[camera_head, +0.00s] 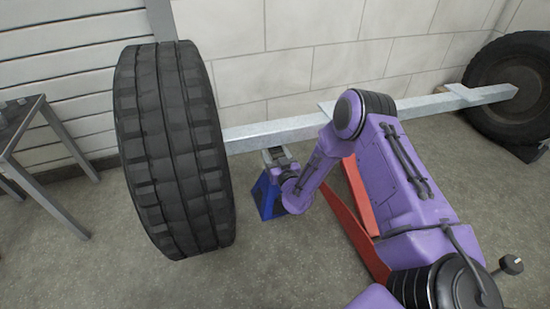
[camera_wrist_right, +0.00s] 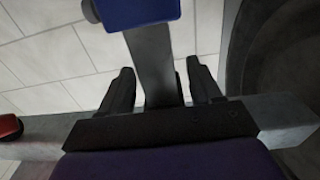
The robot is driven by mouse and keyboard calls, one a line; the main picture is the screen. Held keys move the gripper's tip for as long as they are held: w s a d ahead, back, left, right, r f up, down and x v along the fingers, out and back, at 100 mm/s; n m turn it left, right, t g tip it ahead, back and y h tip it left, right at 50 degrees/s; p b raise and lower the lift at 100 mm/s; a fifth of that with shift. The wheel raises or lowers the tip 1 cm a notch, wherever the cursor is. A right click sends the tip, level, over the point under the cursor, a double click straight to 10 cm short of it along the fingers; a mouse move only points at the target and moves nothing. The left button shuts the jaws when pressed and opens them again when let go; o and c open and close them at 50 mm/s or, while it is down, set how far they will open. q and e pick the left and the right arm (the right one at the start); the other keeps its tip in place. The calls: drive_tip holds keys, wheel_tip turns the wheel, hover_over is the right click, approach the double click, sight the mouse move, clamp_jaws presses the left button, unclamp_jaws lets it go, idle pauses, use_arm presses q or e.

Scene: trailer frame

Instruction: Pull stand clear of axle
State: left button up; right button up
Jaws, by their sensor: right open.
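The stand has a blue base (camera_head: 266,198) on the floor, just right of the near tire and below the grey axle beam (camera_head: 265,131). In the right wrist view the stand shows as a blue part (camera_wrist_right: 138,12) with a grey post (camera_wrist_right: 153,62). My right gripper (camera_head: 276,157) is at the upper part of the stand, close to the axle. In the right wrist view its two dark fingers (camera_wrist_right: 162,85) are apart, one on each side of the post. Whether either finger touches it I cannot tell. The axle (camera_wrist_right: 285,115) also crosses behind the gripper there. My left gripper is not in view.
A large tire (camera_head: 172,150) stands close left of the stand, and another wheel (camera_head: 512,88) is at the axle's far right. Red bars (camera_head: 355,210) lie right of the stand, beside my right arm. A metal table (camera_head: 35,145) is at left. The floor in front is clear.

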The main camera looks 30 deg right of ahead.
drive_tip(key=shift+w, duration=0.2)
drive_tip(key=shift+c, duration=0.3)
clamp_jaws()
idle(1.1)
